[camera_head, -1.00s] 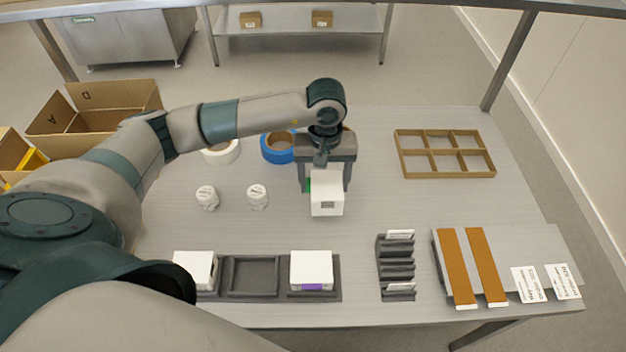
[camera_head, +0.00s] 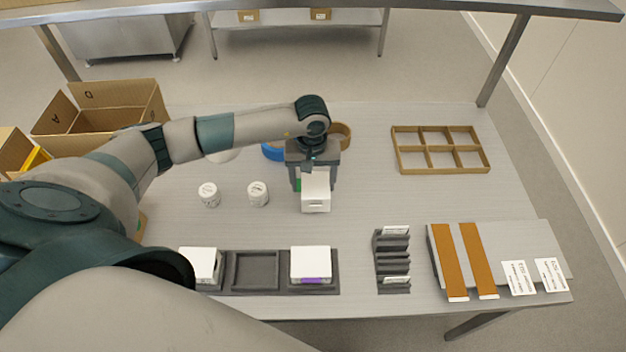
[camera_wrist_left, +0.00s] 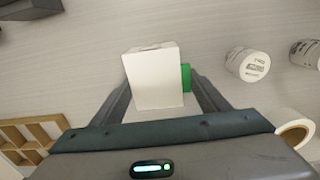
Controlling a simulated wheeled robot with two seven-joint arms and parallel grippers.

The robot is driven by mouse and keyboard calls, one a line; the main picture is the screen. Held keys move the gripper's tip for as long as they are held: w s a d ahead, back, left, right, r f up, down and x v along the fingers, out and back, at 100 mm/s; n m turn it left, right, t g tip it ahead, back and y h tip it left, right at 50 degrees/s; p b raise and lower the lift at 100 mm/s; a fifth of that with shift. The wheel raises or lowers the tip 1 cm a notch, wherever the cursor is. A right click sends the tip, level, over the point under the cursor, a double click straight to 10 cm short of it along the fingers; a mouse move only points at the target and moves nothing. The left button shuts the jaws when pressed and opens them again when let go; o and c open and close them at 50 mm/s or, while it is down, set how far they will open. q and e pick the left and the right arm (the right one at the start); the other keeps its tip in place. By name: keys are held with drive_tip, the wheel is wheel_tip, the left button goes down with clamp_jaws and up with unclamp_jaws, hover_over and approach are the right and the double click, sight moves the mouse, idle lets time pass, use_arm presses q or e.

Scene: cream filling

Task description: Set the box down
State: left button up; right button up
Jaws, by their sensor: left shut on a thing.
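My left gripper (camera_head: 313,185) is shut on a white box (camera_head: 316,194), which has a green part on its left side in the head view. The box (camera_wrist_left: 155,80) also shows between the fingers in the left wrist view, with the green patch beside one finger. It is over the middle of the table; I cannot tell whether its bottom touches the surface. A dark tray (camera_head: 283,291) at the front edge has three places. White boxes sit in its left (camera_head: 201,264) and right (camera_head: 310,263) places; the middle place is empty. My right gripper is not in view.
Two white jars (camera_head: 209,194) (camera_head: 258,193) stand left of the held box. A blue tape roll (camera_head: 273,151) is partly hidden behind the gripper. A dark slotted rack (camera_head: 393,266), a divided brown frame (camera_head: 402,162) and brown strips (camera_head: 449,263) are at right.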

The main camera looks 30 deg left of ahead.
use_arm(q)
drive_tip(key=shift+f, duration=0.4)
drive_tip(key=shift+f, duration=0.2)
drive_tip(key=o, duration=1.1)
drive_tip(key=shift+r, duration=0.1)
